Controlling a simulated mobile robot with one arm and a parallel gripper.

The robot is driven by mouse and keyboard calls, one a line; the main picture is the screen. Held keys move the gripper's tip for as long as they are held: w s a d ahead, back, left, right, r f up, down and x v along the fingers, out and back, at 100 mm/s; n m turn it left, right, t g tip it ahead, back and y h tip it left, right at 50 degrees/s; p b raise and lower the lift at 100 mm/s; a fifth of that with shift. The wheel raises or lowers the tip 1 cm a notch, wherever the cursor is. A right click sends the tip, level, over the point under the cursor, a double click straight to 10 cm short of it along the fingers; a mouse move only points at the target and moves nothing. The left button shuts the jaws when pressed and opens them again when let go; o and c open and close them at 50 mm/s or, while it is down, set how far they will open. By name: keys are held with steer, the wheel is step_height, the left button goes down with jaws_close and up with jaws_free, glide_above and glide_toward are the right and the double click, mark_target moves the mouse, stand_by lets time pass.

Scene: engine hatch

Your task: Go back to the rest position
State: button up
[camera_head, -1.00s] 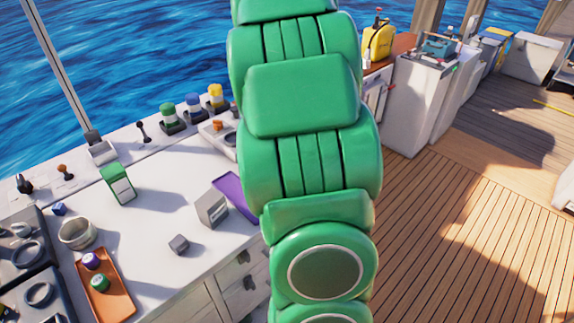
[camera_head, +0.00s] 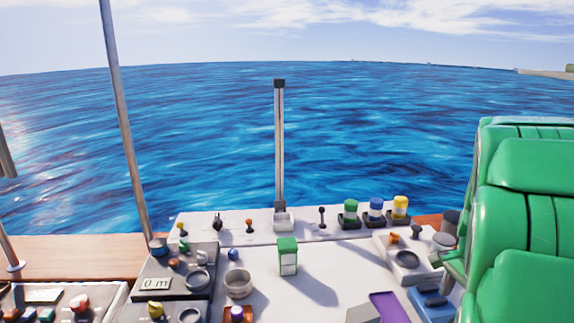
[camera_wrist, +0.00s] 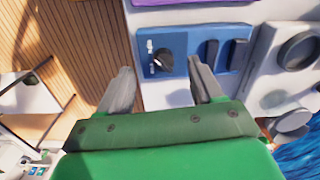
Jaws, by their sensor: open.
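My gripper (camera_wrist: 160,88) is open and empty in the wrist view, with its two grey fingers apart. Beyond the fingers is a blue panel (camera_wrist: 183,43) with a black knob (camera_wrist: 162,60) and dark switches. I cannot tell whether the fingers are close to it. In the head view my green arm (camera_head: 530,225) stands at the right edge, and the gripper itself is not seen there.
A white console holds a green box (camera_head: 288,256), a round metal cup (camera_head: 238,283) and a purple tray (camera_head: 389,307). Green, blue and yellow-capped items (camera_head: 375,211) stand at its back. A blue device (camera_head: 434,303) lies beside my arm. Wooden deck (camera_wrist: 80,40) shows in the wrist view.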

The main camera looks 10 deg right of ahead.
steer(key=s+a+r+n, duration=0.2)
steer(key=s+a+n, duration=0.25)
steer(key=a, duration=0.45)
steer(key=s+a+r+n+g+y, duration=0.15)
steer(key=s+a+n, duration=0.3)
steer(key=a, duration=0.45)
steer(key=s+a+r+n+h, duration=0.1)
steer(key=s+a+r+n, duration=0.15)
steer(key=s+a, duration=0.45)
steer(key=s+a+n, duration=0.5)
steer(key=s, duration=0.1)
steer(key=shift+s+f, duration=0.15)
steer(key=shift+f, duration=0.1)
steer(key=shift+c, duration=0.2)
